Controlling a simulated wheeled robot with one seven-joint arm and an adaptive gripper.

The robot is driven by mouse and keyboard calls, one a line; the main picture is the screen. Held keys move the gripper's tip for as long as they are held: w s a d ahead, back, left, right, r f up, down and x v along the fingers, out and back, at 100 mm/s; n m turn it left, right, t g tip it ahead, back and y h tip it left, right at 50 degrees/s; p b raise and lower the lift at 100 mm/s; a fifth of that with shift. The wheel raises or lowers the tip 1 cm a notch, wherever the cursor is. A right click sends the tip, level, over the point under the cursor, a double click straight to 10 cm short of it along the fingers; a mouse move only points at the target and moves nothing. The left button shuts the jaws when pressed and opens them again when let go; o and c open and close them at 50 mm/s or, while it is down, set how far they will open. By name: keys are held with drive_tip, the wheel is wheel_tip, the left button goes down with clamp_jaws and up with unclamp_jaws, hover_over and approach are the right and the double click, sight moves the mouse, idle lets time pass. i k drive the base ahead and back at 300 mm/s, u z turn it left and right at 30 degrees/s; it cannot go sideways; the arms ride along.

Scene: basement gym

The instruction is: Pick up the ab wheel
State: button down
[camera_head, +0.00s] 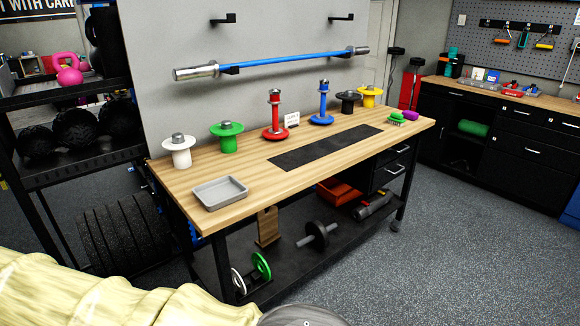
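The ab wheel (319,235) is a dark wheel with a grey handle sticking out on each side. It sits on the black lower shelf (290,262) of the wooden-topped workbench (240,180), near the middle of the shelf. The bench top is above it, and its front side is open to view. My gripper's fingers are not in view. A grey rounded part shows at the bottom edge of the picture, but I cannot tell which part it is.
On the same shelf are green and white rings (261,266), a wooden stand (267,227) and an orange-red bin (338,192). A grey tray (220,192) and colored spools stand on the bench top. The speckled floor (440,240) right of the bench is clear.

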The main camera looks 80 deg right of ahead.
sight(317, 234)
drive_tip(key=z, duration=3.7)
drive_tip(key=i, duration=1.5)
drive_tip(key=u, duration=0.95)
drive_tip(key=i, duration=0.25)
drive_tip(key=u, duration=0.15)
